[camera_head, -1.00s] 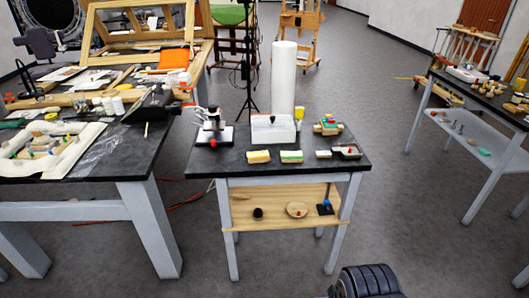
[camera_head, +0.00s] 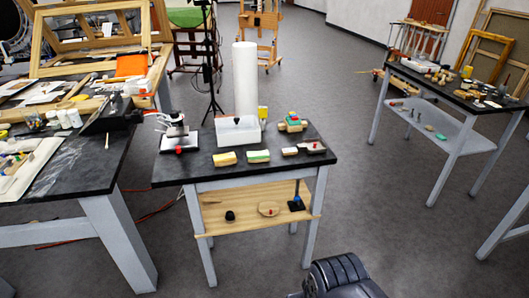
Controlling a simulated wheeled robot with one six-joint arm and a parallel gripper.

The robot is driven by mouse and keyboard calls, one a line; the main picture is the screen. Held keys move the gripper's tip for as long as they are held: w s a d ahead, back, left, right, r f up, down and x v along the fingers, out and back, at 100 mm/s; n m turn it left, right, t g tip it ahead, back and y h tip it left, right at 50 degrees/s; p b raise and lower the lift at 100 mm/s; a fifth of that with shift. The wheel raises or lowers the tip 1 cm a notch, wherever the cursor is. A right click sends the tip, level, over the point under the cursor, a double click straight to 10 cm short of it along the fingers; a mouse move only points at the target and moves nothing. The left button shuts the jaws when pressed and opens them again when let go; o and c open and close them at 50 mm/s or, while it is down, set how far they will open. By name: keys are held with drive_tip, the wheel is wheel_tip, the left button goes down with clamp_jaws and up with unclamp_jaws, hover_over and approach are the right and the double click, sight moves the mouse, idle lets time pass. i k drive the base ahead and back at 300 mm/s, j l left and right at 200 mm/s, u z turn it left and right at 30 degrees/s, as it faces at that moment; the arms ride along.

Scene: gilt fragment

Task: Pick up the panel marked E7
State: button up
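I cannot make out any marking E7 in this view, so I cannot tell which thing is that panel. A pale, flat board-like piece (camera_head: 28,170) lies at the left edge on the large dark table (camera_head: 85,178). Small blocks lie on the small black-topped table (camera_head: 180,170): a yellowish one (camera_head: 224,158), a green and cream one (camera_head: 258,156) and several at the right. A dark ribbed part, seemingly mine, shows at the bottom. My gripper's fingers are not in view.
A microscope (camera_head: 176,130), a white box (camera_head: 237,133) and a tall white roll (camera_head: 244,80) stand on the small table. A wooden shelf (camera_head: 240,206) is below. Another cluttered table (camera_head: 440,85) stands at right. Grey floor (camera_head: 375,215) is clear between them.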

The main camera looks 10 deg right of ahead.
sight(224, 160)
drive_tip(key=i+j, duration=0.3)
drive_tip(key=i, duration=0.2)
drive_tip(key=i+j, duration=0.25)
drive_tip(key=i, duration=0.25)
